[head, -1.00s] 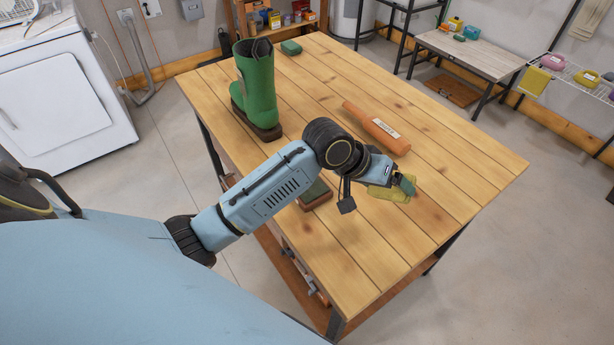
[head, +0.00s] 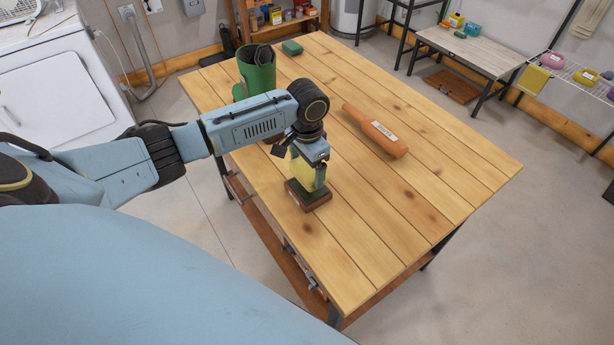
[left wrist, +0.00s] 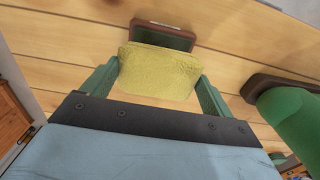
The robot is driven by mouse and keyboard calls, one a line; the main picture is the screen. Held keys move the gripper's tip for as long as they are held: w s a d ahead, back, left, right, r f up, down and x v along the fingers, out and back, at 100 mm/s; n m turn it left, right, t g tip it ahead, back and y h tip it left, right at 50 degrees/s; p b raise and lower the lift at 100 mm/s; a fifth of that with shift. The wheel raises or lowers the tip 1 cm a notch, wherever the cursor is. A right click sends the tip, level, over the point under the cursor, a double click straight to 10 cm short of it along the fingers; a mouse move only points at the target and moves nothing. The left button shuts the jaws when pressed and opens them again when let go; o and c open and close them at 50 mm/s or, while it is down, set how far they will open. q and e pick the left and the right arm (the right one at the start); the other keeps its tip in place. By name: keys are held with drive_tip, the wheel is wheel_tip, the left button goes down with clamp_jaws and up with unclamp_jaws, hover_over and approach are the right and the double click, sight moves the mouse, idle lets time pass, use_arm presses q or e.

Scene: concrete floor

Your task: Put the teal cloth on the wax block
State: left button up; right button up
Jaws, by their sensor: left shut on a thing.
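My left gripper (head: 309,170) points down and is shut on a yellow cloth-like piece (head: 302,174). In the left wrist view this piece (left wrist: 160,72) spans between the green fingers. I see no clearly teal cloth. A low brown block with a dark green top (head: 310,200) lies on the wooden table directly below the piece. It also shows just beyond the piece in the left wrist view (left wrist: 163,36). It may be the wax block. The yellow piece hides part of its top, and I cannot tell whether they touch. My right gripper is not in view.
A green boot (head: 257,72) stands behind my left arm, partly hidden. An orange-brown bottle-shaped object with a label (head: 376,131) lies right of the gripper. A small green object (head: 292,47) sits at the table's back edge. The table's (head: 400,225) front right is clear.

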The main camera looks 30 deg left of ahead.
sight(307, 176)
use_arm(q)
wheel_tip(307, 176, down, 4)
drive_tip(key=shift+f, duration=0.15)
drive_tip(key=o, duration=0.7)
wheel_tip(307, 176, up, 12)
drive_tip(key=shift+r, duration=0.1)
idle(0.4)
